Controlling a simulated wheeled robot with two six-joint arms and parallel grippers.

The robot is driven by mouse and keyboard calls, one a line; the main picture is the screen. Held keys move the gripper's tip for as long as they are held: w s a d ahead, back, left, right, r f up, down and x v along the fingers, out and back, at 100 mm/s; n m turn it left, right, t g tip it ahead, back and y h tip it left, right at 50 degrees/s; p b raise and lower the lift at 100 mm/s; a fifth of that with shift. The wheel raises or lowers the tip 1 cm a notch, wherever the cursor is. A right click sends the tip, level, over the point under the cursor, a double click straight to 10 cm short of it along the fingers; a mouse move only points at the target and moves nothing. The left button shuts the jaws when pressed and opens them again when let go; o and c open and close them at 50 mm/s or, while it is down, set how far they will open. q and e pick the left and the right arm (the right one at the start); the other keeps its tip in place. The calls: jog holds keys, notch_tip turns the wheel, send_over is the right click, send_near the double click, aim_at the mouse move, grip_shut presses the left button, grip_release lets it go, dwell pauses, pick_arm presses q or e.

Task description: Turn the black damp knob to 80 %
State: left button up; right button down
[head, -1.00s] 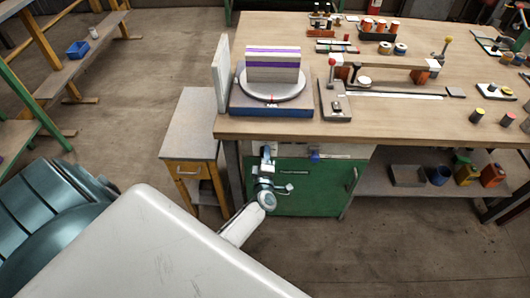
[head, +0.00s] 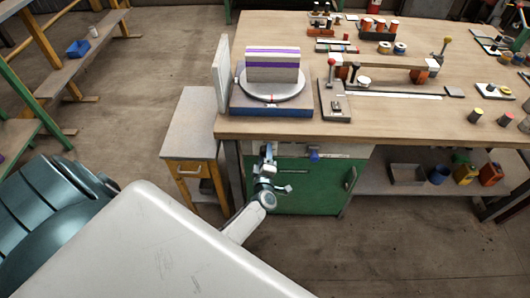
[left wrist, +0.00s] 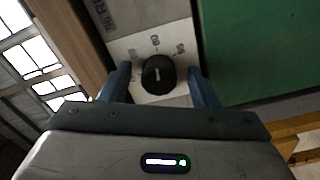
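In the left wrist view the black knob (left wrist: 158,75) is round, with a pale pointer line on its face. It sits on a white panel (left wrist: 125,48) with printed numbers, partly hidden and hard to read at this angle. My left gripper (left wrist: 160,86) is open, with one blue-grey finger on each side of the knob. Gaps show between the fingers and the knob. In the head view my left gripper (head: 267,152) is just below the bench's front edge, at the green cabinet; the knob is hidden there. My right gripper is not in view.
The wooden bench top (head: 400,125) overhangs the green cabinet (head: 310,190). On it stand a turntable (head: 272,88) with a striped block (head: 272,65) and several tools. A small side table (head: 190,130) stands left. The floor in front is clear.

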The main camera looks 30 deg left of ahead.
pick_arm(q)
jog(key=shift+s, duration=0.1)
jog(key=b+v, duration=0.1)
jog(key=v, duration=0.9)
jog(key=shift+s+d, duration=0.25)
jog(key=s+d+f+m+g+h, duration=0.1)
jog(key=s+f+m+g+h, duration=0.15)
jog(key=s+f+m, duration=0.45)
jog(key=s+d+f+m+g+h, duration=0.1)
jog(key=s+d+f+m+h, duration=0.15)
jog(key=f, duration=0.85)
jog(key=s+d+f+m+g+h, duration=0.1)
jog(key=s+f+m+g+h, duration=0.15)
jog(key=s+f+m, duration=0.4)
jog(key=s+a+f+m+g, duration=0.2)
jog(key=s+f+g, duration=0.2)
jog(key=s+f, duration=0.3)
jog(key=s+a+f+m+g, duration=0.2)
jog(key=s+f, duration=0.5)
jog(key=s, duration=1.1)
jog(key=shift+a+f+g+h, duration=0.25)
jog(key=shift+a+g+h, duration=0.25)
jog(key=shift+g, duration=0.6)
